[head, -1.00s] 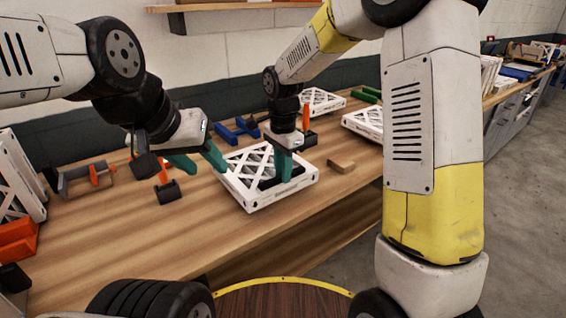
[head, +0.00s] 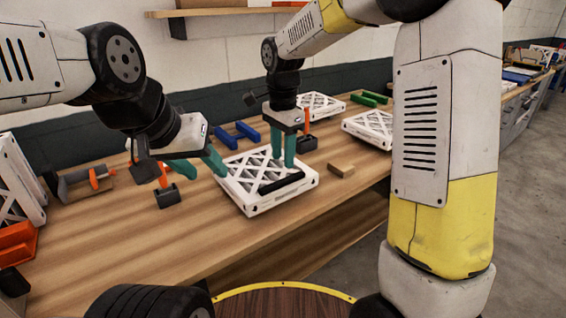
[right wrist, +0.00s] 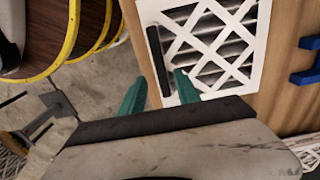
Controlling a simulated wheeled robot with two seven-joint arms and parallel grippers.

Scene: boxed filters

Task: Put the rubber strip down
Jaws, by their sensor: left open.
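The rubber strip (head: 282,184) is a black bar. It lies on the near part of a white boxed filter (head: 248,196) with a lattice face. The right wrist view also shows the strip (right wrist: 158,60) lying along one edge of the filter (right wrist: 255,50). My right gripper (head: 283,163) has green fingers, points down and is above the filter, just behind the strip. My left gripper (head: 210,173) is open and empty by the filter's left side.
Other white filters stand behind (head: 320,105) and to the right (head: 370,127). A black and orange holder (head: 167,192), a blue bracket (head: 234,136) and a grey tool (head: 85,182) are on the bench.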

